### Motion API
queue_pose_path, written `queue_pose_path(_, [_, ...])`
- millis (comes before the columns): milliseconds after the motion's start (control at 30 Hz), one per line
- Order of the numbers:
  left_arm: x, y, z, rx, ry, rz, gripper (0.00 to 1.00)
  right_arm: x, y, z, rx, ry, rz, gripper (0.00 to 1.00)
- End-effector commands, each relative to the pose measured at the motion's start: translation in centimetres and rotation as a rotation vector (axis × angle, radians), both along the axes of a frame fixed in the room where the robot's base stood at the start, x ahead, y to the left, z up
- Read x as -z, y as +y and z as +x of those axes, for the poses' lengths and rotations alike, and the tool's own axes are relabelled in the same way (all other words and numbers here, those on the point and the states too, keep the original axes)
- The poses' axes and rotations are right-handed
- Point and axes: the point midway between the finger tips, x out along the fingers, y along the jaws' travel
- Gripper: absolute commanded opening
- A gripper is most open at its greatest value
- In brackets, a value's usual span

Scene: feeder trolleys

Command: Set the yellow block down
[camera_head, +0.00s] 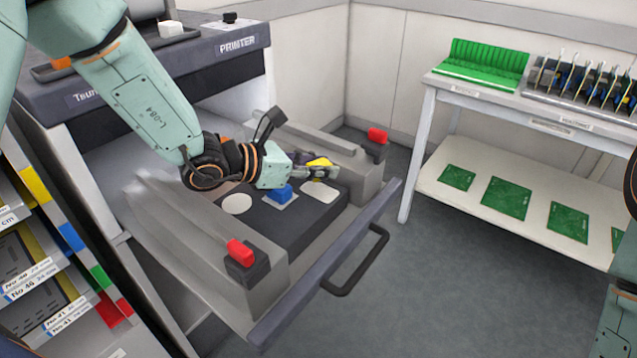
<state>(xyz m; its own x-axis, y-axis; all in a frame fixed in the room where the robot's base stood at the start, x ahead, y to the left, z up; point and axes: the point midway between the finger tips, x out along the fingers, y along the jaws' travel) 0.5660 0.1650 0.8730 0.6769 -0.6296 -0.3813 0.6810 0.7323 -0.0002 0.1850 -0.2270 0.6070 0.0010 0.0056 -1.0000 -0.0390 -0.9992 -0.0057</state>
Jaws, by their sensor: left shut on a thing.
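The yellow block (320,162) is between the fingers of my left gripper (318,171), which is shut on it. The fingers partly cover the block. They are over the back right part of the dark bed (268,234) in the pulled-out drawer; whether the block touches anything below is hard to tell. A pale patch (321,192) lies bare just in front of the gripper. The blue block (279,193) sits on a pale patch left of it, and a round white patch (237,204) further left is bare. My right gripper is not in view.
Red blocks stand on dark mounts on the drawer's near rail (240,253) and far rail (377,135). The drawer front has a dark handle (357,264). A white table (470,96) with a green rack and boards stands at right. Open floor lies between.

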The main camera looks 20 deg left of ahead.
Motion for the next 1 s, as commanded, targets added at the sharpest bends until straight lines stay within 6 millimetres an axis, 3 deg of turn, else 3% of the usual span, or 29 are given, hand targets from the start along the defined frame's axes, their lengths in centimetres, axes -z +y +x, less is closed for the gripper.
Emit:
queue_pose_path(267, [3.5,0.0,0.1,0.0,0.0,0.0,0.0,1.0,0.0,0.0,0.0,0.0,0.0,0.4])
queue_pose_path(667, [3.9,0.0,0.1,0.0,-0.001,-0.001,0.0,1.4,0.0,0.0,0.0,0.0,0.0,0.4])
queue_pose_path(700, [3.9,0.0,0.1,0.0,0.0,0.0,0.3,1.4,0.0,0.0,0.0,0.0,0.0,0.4])
queue_pose_path(1000, [3.8,0.0,0.1,0.0,0.0,0.0,0.52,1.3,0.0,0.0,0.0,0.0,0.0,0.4])
